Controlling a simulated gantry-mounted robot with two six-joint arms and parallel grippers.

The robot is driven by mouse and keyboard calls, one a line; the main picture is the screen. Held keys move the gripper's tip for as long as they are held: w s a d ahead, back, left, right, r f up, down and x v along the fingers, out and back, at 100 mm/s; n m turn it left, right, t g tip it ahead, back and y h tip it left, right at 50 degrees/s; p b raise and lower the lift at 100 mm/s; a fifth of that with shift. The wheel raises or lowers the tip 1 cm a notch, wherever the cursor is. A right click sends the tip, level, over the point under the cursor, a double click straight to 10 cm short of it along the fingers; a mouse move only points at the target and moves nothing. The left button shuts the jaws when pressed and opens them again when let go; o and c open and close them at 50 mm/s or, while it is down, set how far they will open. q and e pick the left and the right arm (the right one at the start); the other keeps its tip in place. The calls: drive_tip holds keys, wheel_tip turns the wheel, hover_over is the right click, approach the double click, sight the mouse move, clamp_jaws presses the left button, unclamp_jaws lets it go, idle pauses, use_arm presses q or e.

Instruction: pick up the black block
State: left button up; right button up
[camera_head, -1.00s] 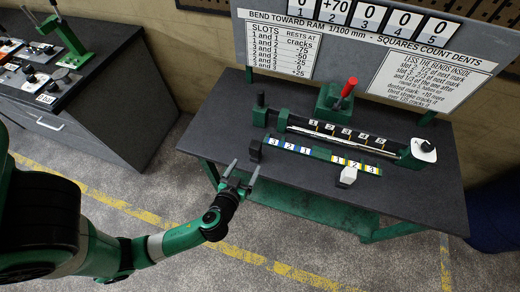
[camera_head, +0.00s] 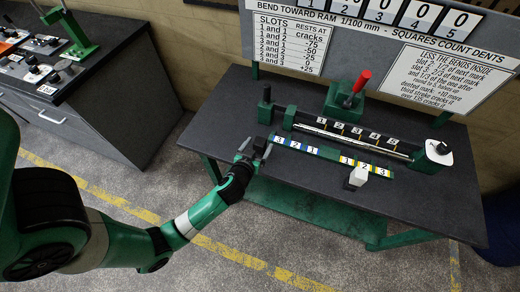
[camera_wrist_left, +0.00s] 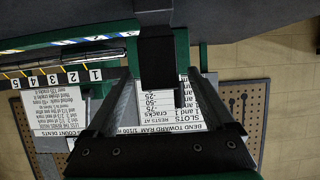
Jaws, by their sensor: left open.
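The black block (camera_head: 259,145) stands on the dark bench top, just left of the end of the numbered colour strip. My left gripper (camera_head: 256,152) is at the block, its fingers pointing at it, and hides part of it in the head view. In the left wrist view the black block (camera_wrist_left: 158,62) shows ahead, between the two open fingers of my left gripper (camera_wrist_left: 162,82). I see a gap on both sides of it, and the fingers do not appear shut on it. My right gripper is not in view.
Behind stand a bar fixture (camera_head: 350,133) and a red-handled green press (camera_head: 345,98). The bench's front left is clear. A sign board (camera_head: 370,40) rises at the back.

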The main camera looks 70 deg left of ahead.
use_arm(q)
drive_tip(key=shift+w+a+f, duration=0.1)
drive_tip(key=shift+w, duration=0.05)
drive_tip(key=shift+c, duration=0.3)
clamp_jaws()
idle(0.3)
